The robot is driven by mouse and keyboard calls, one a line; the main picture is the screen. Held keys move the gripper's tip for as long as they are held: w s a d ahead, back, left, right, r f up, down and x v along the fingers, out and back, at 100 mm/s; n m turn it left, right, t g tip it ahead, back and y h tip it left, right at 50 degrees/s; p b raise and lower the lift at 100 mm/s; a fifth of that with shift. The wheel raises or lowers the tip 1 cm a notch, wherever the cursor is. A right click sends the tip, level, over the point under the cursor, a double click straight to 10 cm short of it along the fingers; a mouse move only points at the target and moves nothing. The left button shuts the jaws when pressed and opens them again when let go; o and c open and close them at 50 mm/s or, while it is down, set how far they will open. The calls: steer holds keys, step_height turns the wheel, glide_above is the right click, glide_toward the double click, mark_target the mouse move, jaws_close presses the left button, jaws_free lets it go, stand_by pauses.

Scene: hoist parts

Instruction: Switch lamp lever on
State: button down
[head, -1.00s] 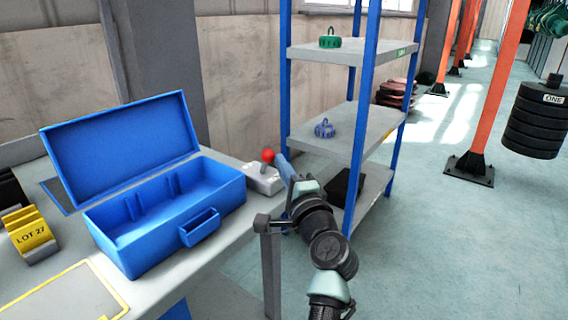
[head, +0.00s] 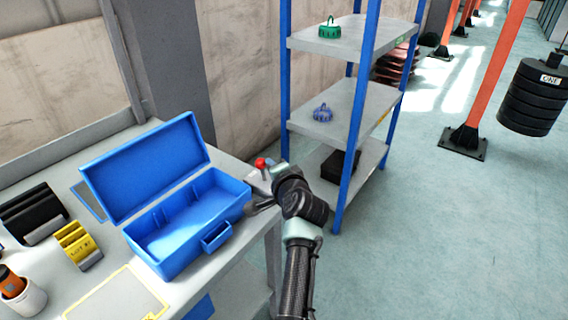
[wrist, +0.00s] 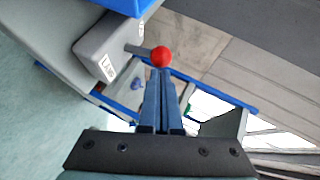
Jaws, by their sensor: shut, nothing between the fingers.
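The lamp lever is a short grey stick with a red ball (head: 260,163) on a small grey box (head: 257,185) at the bench's right end, beside the blue toolbox. In the wrist view the box (wrist: 101,45) carries a label, and the stick runs from its side to the red ball (wrist: 161,57). My gripper (wrist: 160,76) is shut and empty, its blue fingertips right at the ball. I cannot tell whether they touch it. In the head view my arm hides the fingers and part of the box.
An open blue toolbox (head: 185,240) stands left of the lever box on the grey bench. Yellow (head: 78,245) and black holders stand further left. A blue-posted shelf (head: 345,110) with green and blue parts stands behind my arm.

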steer(key=shift+a+b, duration=0.1)
steer(key=shift+b, duration=0.25)
steer(key=shift+w, duration=0.1)
steer(key=shift+r, duration=0.1)
steer(key=shift+r+p, duration=0.8)
